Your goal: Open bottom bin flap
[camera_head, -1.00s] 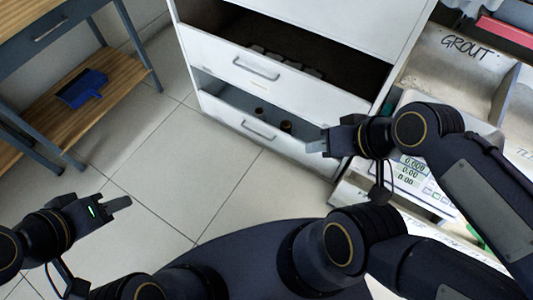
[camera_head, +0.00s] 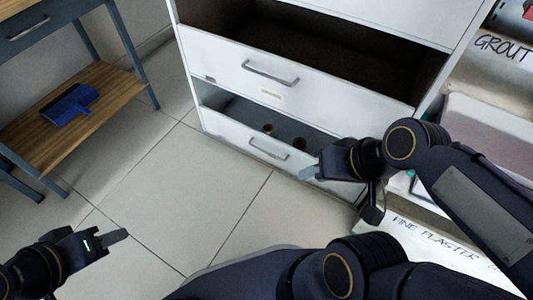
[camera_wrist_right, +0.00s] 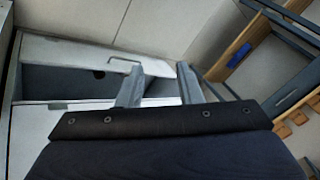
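The bottom bin flap (camera_head: 235,132) is the lowest white front of the white cabinet, with a metal bar handle (camera_head: 268,153). A gap shows above it, and two small brown round things (camera_head: 268,128) are visible inside. My right gripper (camera_head: 308,173) is by the flap's right end, right of the handle; contact cannot be told. In the right wrist view its two fingers (camera_wrist_right: 159,86) are apart with nothing between them, and the flap (camera_wrist_right: 75,48) lies beyond. My left gripper (camera_head: 118,237) is over the floor at lower left, away from the cabinet, its finger spacing unclear.
The bin above (camera_head: 225,66) also has a dark opening and a bar handle. A blue-grey table with a wooden lower shelf (camera_head: 105,88) holding a blue dustpan-like object (camera_head: 70,104) stands at left. A shelf marked GROUT (camera_head: 500,46) is at right. Floor between is clear.

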